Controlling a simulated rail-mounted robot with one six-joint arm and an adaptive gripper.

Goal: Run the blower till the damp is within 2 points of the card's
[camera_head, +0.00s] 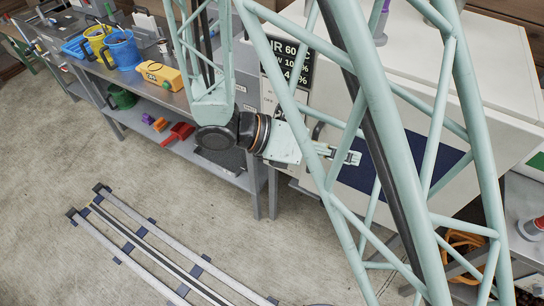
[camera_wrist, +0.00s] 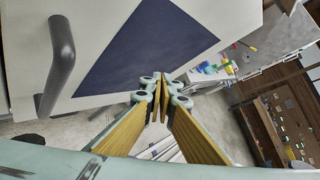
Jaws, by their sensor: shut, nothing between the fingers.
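A black sign with white text (camera_head: 298,62), showing "UR 60" and percentages, is on the left end of a large white cabinet (camera_head: 430,55); my arm hides part of it. The cabinet's front has a dark blue panel (camera_head: 399,172), also in the wrist view (camera_wrist: 150,40), and a grey bar handle (camera_wrist: 62,65). My gripper (camera_head: 354,158) is shut and empty in front of this face, near the panel's lower edge in the wrist view (camera_wrist: 160,92). A yellow device with a small dark display (camera_head: 163,76) lies on the bench to the left. I cannot make out which thing is the blower.
A blue jug (camera_head: 123,51) and a yellow jug (camera_head: 97,37) stand on the bench (camera_head: 176,98). A green can (camera_head: 121,97) and a red scoop (camera_head: 178,134) are on the shelf below. Rails (camera_head: 150,244) run along the floor, with clear concrete around them.

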